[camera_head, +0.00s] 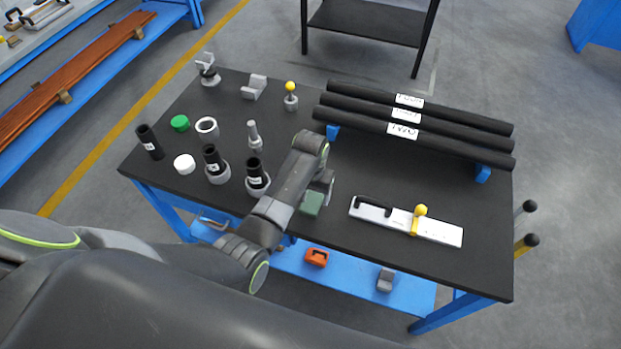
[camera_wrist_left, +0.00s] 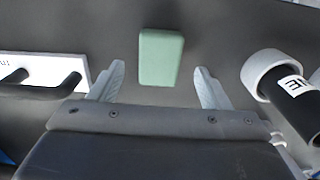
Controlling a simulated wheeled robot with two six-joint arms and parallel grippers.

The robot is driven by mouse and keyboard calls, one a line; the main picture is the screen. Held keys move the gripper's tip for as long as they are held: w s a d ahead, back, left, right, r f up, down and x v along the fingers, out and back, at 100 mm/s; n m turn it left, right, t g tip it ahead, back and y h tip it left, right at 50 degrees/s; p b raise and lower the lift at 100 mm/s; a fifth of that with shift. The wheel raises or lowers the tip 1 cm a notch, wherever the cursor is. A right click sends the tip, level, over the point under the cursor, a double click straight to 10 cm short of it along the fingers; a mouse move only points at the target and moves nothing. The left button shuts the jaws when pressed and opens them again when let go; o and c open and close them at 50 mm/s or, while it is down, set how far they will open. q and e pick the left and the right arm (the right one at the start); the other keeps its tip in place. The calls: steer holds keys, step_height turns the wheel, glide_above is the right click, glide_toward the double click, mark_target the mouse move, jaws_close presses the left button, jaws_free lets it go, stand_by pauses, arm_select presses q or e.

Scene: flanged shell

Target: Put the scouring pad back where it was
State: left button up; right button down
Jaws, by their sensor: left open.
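The scouring pad (camera_head: 312,204) is a small green block on the black table top, near its front edge. In the left wrist view the pad (camera_wrist_left: 161,58) lies flat, centred a little beyond the fingertips. My left gripper (camera_head: 322,184) is above the table beside the pad, partly hidden by its own arm. In the left wrist view the left gripper (camera_wrist_left: 160,80) has its two fingers wide apart with nothing between them. I cannot tell its exact height over the pad. My right gripper is in neither view.
A white plate with a black handle and yellow knob (camera_head: 408,220) lies right of the pad. A black tube in a grey collar (camera_head: 257,178) stands to the left. Three long black bars (camera_head: 420,116) lie behind on blue supports. Several fittings stand further left.

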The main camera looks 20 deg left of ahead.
mark_target(311, 203)
arm_select(q)
step_height(311, 203, up, 8)
steer(key=shift+b, duration=0.35)
steer(key=shift+f, duration=0.1)
